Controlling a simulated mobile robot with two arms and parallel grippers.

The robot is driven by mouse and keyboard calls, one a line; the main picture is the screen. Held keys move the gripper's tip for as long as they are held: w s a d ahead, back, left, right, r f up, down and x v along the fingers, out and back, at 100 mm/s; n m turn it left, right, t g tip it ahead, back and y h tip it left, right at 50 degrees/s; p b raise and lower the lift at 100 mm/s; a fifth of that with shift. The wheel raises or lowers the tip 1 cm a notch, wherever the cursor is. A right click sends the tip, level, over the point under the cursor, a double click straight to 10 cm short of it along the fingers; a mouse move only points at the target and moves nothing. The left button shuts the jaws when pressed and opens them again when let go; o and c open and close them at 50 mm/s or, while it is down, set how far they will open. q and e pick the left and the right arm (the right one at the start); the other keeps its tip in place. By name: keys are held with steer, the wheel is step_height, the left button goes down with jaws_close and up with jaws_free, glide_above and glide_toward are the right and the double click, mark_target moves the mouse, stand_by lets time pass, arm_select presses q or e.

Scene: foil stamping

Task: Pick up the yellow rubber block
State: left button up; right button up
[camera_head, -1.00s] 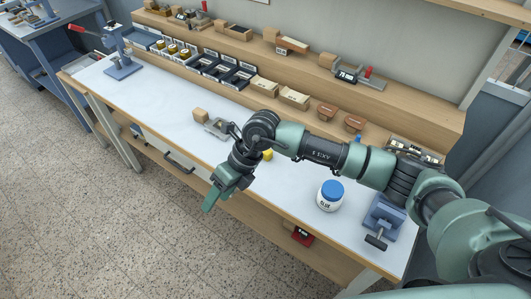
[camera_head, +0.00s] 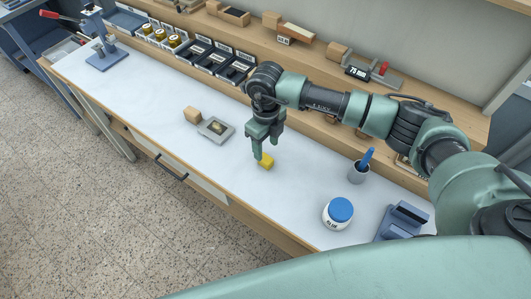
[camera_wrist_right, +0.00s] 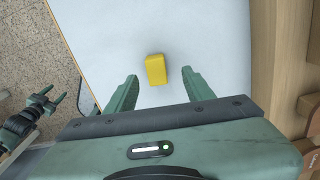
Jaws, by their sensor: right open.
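The yellow rubber block (camera_head: 266,163) lies on the white bench top in the head view. In the right wrist view the yellow block (camera_wrist_right: 156,69) lies between and slightly beyond the two fingertips, with space on both sides. My right gripper (camera_head: 267,148) points down just above and beside the block, open and empty. The right gripper's open fingers (camera_wrist_right: 159,77) also show in the right wrist view. My left gripper (camera_wrist_right: 52,98) shows small at the left of that view, over the floor, its fingers apart and empty. It is out of the head view.
A metal plate fixture (camera_head: 215,128) and wooden block (camera_head: 192,115) stand left of the yellow block. A blue-lidded glue jar (camera_head: 338,214), a cup with a blue tool (camera_head: 358,172) and a blue clamp (camera_head: 403,222) stand right. Black trays (camera_head: 195,50) line the back.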

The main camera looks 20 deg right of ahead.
mark_target(266, 158)
steer(key=f+p, duration=0.1)
steer(key=s+f+p, duration=0.1)
steer(key=shift+a+f, duration=0.2)
steer(key=shift+f, duration=0.2)
step_height(266, 158, down, 2)
steer(key=shift+w+f+p, duration=0.15)
steer(key=shift+f+p, duration=0.1)
steer(key=shift+p, duration=0.1)
steer(key=shift+d+f, duration=0.1)
steer(key=shift+f, duration=0.15)
jaws_close()
arm_select(q)
steer(key=r, duration=0.1)
steer(key=s+r, duration=0.1)
steer(key=s, duration=0.1)
steer(key=shift+s+a+r, duration=0.2)
steer(key=shift+a+r, duration=0.05)
steer(key=shift+r, duration=0.15)
